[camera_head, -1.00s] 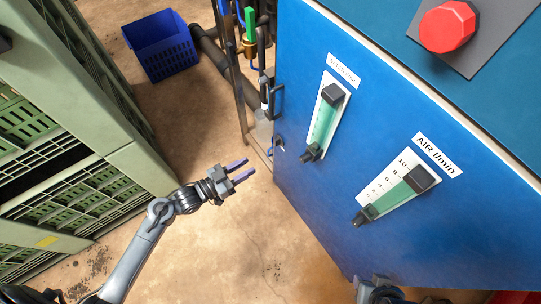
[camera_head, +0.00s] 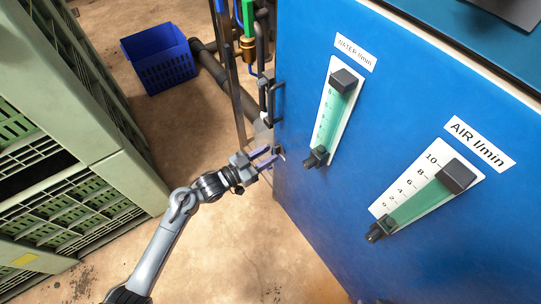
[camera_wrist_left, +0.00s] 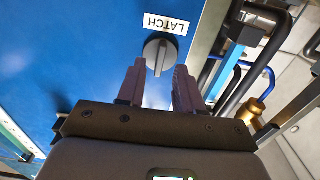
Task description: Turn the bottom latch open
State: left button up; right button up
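The latch is a round grey knob (camera_wrist_left: 158,52) with a raised grip bar, on the blue cabinet face. It sits beside a white label reading LATCH (camera_wrist_left: 166,23), upside down in the left wrist view. Whether it is the bottom one is not shown by the label. My left gripper (camera_wrist_left: 160,68) is open, its two fingers pointing at the knob, which shows in the gap beyond the tips. Contact cannot be told. In the head view my left gripper (camera_head: 270,157) is at the cabinet's left edge, low down, where its fingers largely hide the latch. My right gripper is not in view.
The blue cabinet (camera_head: 330,210) carries a water gauge (camera_head: 332,115), an air gauge (camera_head: 425,198) and a black handle (camera_head: 272,102) at its edge. Pipes with a brass fitting (camera_wrist_left: 250,110) run beside it. Green crates (camera_head: 70,150) stand left; a blue crate (camera_head: 160,60) stands behind.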

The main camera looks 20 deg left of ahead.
pick_arm(q)
jog(key=shift+x, duration=0.95)
jog(key=shift+s, duration=0.1)
grip_shut()
